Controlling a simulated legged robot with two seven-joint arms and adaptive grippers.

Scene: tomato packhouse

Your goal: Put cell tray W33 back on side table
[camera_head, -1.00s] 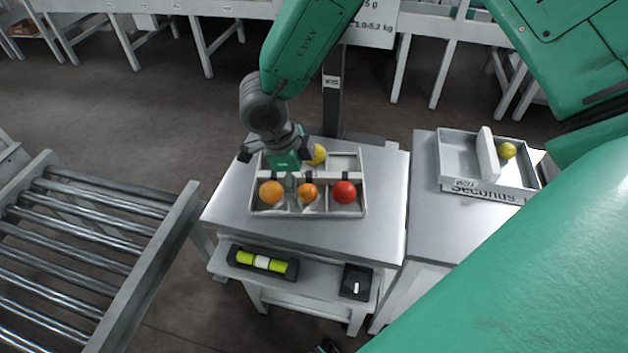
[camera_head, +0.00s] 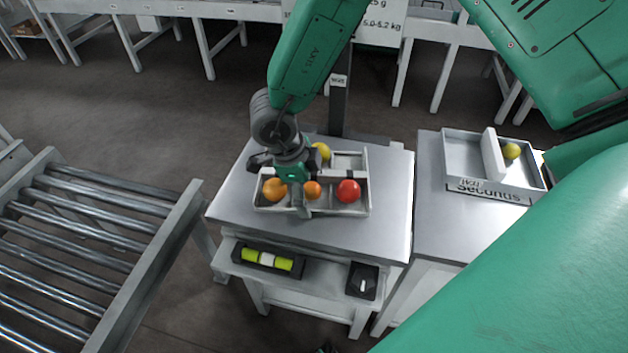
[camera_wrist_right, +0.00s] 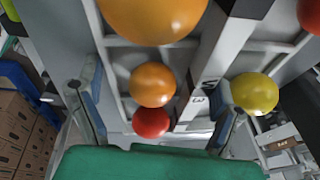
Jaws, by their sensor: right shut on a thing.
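The cell tray (camera_head: 340,211) is a pale divided tray with a raised middle bar, level over the steel-topped table (camera_head: 385,220). It holds orange, red and yellow tomatoes in its cells. My right gripper (camera_head: 297,186) points down over the tray's left-centre and is shut on the tray, at its middle bar as far as I can tell. The exact contact is hidden by the wrist. In the right wrist view the pale bar (camera_wrist_right: 215,55) with partly readable dark lettering runs up from between the fingers (camera_wrist_right: 160,110). My left gripper is not in view.
Another table at right bears a grey crate (camera_head: 456,165) labelled Seconds, with a yellow tomato. A roller conveyor (camera_head: 90,230) stands at left. A dark post (camera_head: 339,108) rises behind the tray.

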